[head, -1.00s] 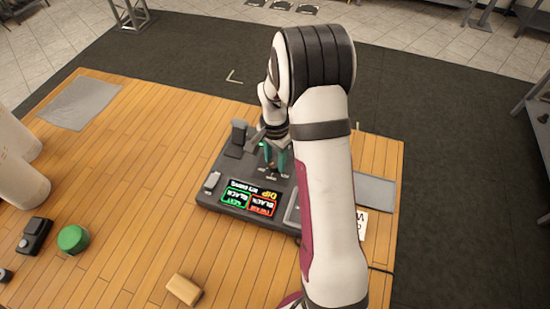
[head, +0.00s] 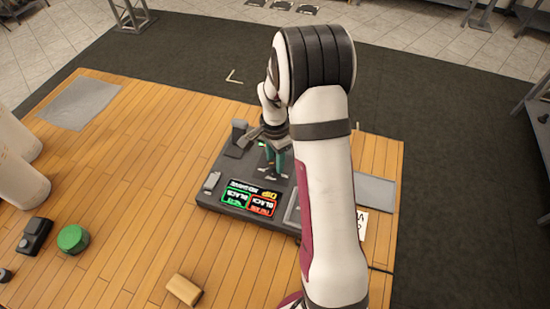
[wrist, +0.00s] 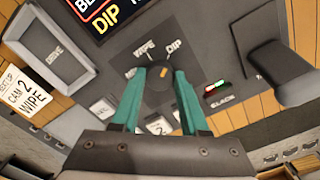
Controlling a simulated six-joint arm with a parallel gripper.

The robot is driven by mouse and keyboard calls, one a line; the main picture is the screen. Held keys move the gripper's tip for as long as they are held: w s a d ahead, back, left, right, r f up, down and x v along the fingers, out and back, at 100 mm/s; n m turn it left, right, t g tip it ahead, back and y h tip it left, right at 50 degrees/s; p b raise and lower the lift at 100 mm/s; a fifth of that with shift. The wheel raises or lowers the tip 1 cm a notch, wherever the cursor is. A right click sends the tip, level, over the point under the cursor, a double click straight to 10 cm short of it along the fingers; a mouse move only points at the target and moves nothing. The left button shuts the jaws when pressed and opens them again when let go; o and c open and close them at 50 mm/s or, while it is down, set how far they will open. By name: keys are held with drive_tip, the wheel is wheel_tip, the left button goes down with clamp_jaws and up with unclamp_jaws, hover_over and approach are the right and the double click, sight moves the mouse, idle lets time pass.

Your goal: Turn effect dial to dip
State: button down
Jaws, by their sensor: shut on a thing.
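The effect dial (wrist: 158,90) is a dark round knob on the grey switcher panel (wrist: 222,62). WIPE (wrist: 145,47) and DIP (wrist: 174,46) are printed above it in the wrist view. Its small orange mark (wrist: 163,72) sits a little right of the knob's middle, on the DIP side. My gripper (wrist: 160,72) is shut on the dial, with a green finger on each side of it. In the head view my gripper (head: 274,165) points down at the panel, and its arm hides part of the panel. The dial is not clear there.
The panel's screen (head: 249,197) shows yellow DIP lettering. A lever (wrist: 280,75) stands right of the dial in the wrist view. A card reading CAM 2 WIPE (wrist: 20,88) lies at left.

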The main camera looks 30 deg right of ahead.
sight(275, 163)
drive_tip(key=shift+c, duration=2.1)
unclamp_jaws()
drive_tip(key=shift+r, duration=0.1)
wheel_tip(275, 163, up, 16)
drive_tip(key=shift+f, duration=0.2)
drive_tip(key=s+a+n+y, duration=0.1)
drive_tip(key=s+a+n, duration=0.4)
drive_tip(key=s, duration=0.8)
drive_tip(key=s+a+r+n, duration=0.1)
drive_tip(key=s+a+n, duration=0.5)
drive_tip(key=s+a, duration=0.3)
drive_tip(key=s, duration=0.4)
drive_tip(key=shift+a+r+y, duration=0.15)
drive_tip(key=shift+a+y, duration=0.25)
